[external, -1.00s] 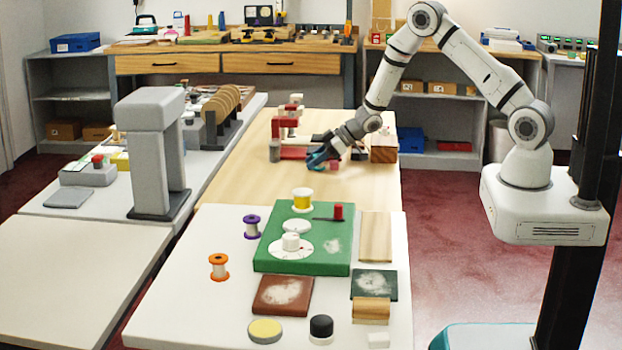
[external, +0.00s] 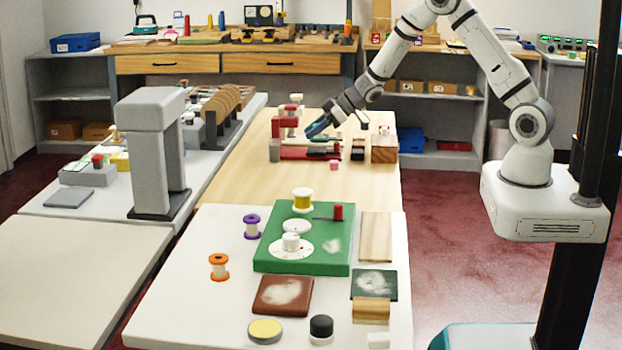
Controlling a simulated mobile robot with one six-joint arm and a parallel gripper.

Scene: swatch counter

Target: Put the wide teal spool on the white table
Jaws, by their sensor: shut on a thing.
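My gripper (external: 328,122) is over the far part of the wooden table, beside the red stand. It is shut on a teal thing (external: 317,128), which looks like the wide teal spool. The fingers partly hide it, so its full shape does not show. It is tilted and held above the table top. The white table (external: 180,312) is in the foreground, well apart from my gripper.
The white table carries a green board (external: 275,255), a purple spool (external: 252,227), an orange spool (external: 219,267) and several small pieces. Its left side is clear. The red stand (external: 284,130) and small blocks are on the wooden table (external: 230,180).

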